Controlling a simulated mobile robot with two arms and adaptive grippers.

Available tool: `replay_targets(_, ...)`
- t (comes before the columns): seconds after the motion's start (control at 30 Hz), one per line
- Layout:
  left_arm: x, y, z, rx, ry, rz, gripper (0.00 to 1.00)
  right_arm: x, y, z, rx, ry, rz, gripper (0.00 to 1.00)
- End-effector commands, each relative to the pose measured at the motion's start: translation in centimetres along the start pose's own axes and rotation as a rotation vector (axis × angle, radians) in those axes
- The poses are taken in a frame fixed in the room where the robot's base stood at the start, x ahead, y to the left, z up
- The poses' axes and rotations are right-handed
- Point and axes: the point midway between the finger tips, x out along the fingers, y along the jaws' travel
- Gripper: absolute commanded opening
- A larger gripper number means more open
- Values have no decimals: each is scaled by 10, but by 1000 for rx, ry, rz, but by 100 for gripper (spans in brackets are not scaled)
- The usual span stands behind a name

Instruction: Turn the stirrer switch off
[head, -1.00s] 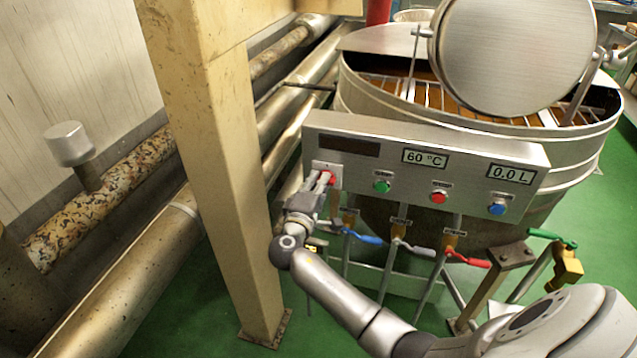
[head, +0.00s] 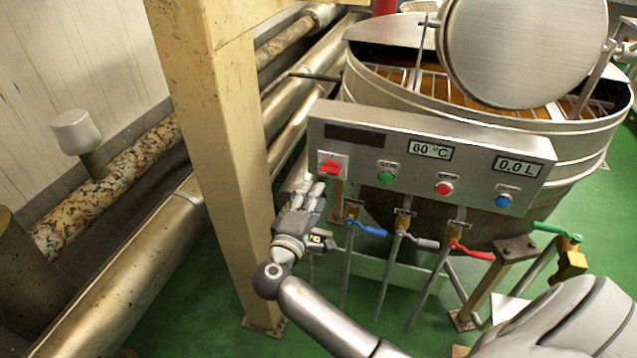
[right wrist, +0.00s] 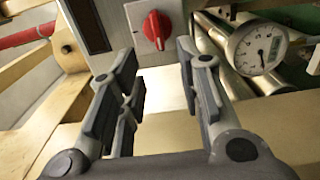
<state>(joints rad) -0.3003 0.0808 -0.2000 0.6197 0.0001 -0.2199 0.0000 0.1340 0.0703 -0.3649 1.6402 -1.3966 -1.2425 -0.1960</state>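The stirrer switch is a red rotary knob (head: 330,167) on a pale plate at the left end of the steel control panel (head: 398,160). In the head view its handle lies nearly level with a slight tilt. In the right wrist view the knob (right wrist: 157,29) shows between and beyond the fingertips. My right gripper (head: 313,187) is just below and left of the switch, apart from it. In the right wrist view the gripper (right wrist: 162,62) has its fingers spread, with nothing between them. My left gripper is not in view.
Green (head: 386,177), red (head: 444,188) and blue (head: 503,200) buttons sit right of the switch. Valve levers and pipes are below the panel. A beige post (head: 232,170) stands close left of my right gripper. The kettle (head: 600,130) is behind the panel.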

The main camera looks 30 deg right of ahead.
Motion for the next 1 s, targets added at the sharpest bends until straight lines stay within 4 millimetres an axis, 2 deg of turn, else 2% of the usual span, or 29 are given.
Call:
replay_targets(0.1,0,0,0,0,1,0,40,-18,-1,0,0,0,-2,33)
replay_targets(0.23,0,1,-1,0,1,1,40,-27,0,0,0,0,0,33)
replay_targets(0.8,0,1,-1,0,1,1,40,-29,-2,0,-2,1,-3,33)
replay_targets(0.87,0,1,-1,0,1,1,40,-28,-10,-1,-10,10,-20,33)
replay_targets(0.93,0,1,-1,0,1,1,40,-28,-32,-4,-28,34,-63,33)
replay_targets(0.97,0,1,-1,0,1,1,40,-29,-46,-5,-38,48,-91,33)
replay_targets(1.0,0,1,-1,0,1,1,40,-30,-69,-6,-53,71,-137,33)
